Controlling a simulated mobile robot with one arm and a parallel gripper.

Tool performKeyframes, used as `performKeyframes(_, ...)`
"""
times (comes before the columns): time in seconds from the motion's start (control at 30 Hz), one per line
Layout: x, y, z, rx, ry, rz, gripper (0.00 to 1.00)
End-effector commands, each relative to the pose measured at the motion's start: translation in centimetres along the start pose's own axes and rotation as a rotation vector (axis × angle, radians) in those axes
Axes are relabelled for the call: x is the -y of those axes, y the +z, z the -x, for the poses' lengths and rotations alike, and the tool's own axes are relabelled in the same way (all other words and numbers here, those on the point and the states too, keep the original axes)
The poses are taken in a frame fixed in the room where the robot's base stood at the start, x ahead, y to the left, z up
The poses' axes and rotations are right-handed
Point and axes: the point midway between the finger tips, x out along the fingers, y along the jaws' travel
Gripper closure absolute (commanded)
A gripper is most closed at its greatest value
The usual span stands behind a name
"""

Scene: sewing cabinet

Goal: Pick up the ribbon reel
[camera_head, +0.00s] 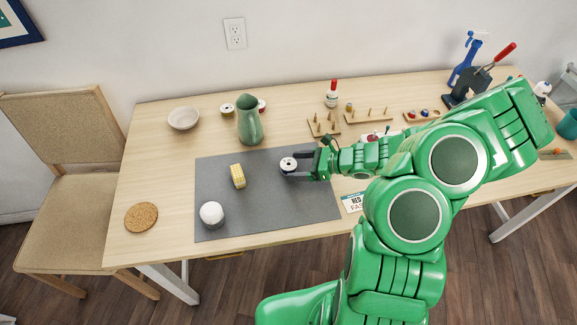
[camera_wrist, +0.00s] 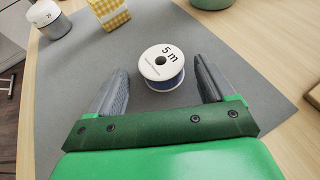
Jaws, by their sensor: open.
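The ribbon reel (camera_head: 288,165) is a small spool with a white top and a dark centre hole. It stands on the grey mat (camera_head: 265,205). In the wrist view the reel (camera_wrist: 158,64) shows "5 m" on its white face and blue ribbon below it. My gripper (camera_head: 300,165) reaches in from the right, low over the mat. In the wrist view my gripper (camera_wrist: 160,85) is open, with one finger on each side of the reel. Gaps show between the reel and both fingers. The reel's lower side is partly hidden by its top flange.
A yellow checked block (camera_head: 238,176) and a white-topped jar (camera_head: 212,214) stand on the mat to the left. A green pitcher (camera_head: 250,120) stands behind the mat. A cork coaster (camera_head: 141,217) lies left. Peg racks (camera_head: 369,116) stand at the back.

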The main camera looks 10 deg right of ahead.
Motion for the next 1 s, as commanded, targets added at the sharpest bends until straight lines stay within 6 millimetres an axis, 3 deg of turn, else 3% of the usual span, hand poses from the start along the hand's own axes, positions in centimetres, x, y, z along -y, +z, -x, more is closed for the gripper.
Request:
performKeyframes(0.2,0.0,0.0,-1.7,-0.001,0.001,0.001,0.18)
performKeyframes(0.57,0.0,0.0,-2.1,0.0,0.0,0.002,0.18)
performKeyframes(0.9,0.0,0.0,-2.1,0.0,0.0,0.002,0.7)
performKeyframes(1.0,0.0,0.0,-2.0,0.0,0.0,0.002,0.74)
